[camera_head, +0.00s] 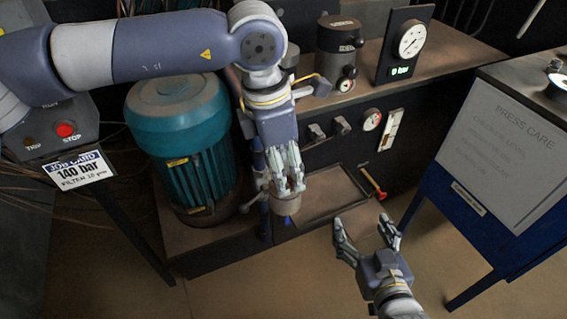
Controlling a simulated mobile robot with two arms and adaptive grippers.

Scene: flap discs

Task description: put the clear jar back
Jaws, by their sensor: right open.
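My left gripper (287,172) reaches down from the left arm, with its fingers closed around the upper part of a small brownish, see-through-looking cylinder, which I take to be the clear jar (287,204). The jar hangs roughly upright with a blue tip at its bottom, in front of the left end of the metal tray. The fingers hide its top. My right gripper (364,224) is open and empty at lower right, fingers pointing up the picture, apart from the jar.
A teal motor (183,130) stands left of the jar. A shallow metal tray (318,198) is set in the dark press cabinet, with a red-handled tool (372,184) at its right. Gauges (411,40) stand behind. A blue stand with a press care board (497,150) is at right. Floor at lower middle is clear.

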